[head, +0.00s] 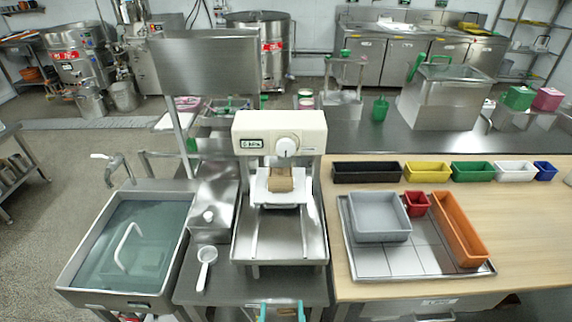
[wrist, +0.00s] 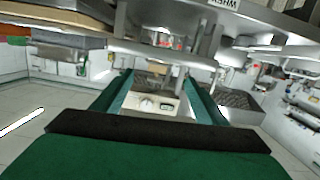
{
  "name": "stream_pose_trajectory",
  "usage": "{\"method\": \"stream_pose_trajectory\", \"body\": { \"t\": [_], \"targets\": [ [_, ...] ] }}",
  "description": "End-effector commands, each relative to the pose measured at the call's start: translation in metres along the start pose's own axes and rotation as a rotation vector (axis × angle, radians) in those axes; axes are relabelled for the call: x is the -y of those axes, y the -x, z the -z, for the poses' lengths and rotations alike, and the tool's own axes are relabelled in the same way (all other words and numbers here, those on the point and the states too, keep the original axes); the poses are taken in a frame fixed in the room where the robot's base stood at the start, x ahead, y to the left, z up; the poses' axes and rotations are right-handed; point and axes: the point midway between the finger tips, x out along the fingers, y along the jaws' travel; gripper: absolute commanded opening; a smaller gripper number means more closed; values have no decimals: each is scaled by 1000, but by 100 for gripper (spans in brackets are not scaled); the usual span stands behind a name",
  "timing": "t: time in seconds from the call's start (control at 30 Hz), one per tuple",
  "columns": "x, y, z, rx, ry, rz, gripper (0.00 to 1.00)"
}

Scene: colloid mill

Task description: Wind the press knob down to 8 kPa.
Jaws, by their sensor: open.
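The cream press (head: 279,130) stands in the middle of the head view, with a round white knob (head: 287,146) on its front. A small green-framed display (head: 252,144) left of the knob shows a kPa reading; its digits are too small to read surely. A brown block (head: 280,181) sits on a white plate under the press head. My gripper (head: 283,309) shows as two teal fingertips at the bottom edge, open and empty, well apart from the knob. In the upside-down wrist view, the knob (wrist: 147,103) and display appear between the spread green fingers.
A water-filled sink (head: 140,245) lies left and a white scoop (head: 205,262) lies on the steel counter. A tray (head: 420,257) with grey, red and orange bins is on the wooden top at right. A steel panel (head: 205,65) rises behind the press's left.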

Motion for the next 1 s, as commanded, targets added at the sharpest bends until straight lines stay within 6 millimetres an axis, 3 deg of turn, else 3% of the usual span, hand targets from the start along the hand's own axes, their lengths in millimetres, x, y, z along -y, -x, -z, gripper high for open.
{"method": "stream_pose_trajectory", "body": {
  "t": [0.03,0.2,0.37,0.6,0.8,1.0],
  "targets": [
    [0,-20,12,-16,5,-2,66],
    [-2,-77,47,-42,24,-8,66],
    [-5,-126,90,-64,41,-17,66],
    [-12,-189,169,-99,67,-35,66],
    [-17,-223,232,-121,84,-49,66],
    [-20,-236,266,-129,94,-58,66]
  ]
}}
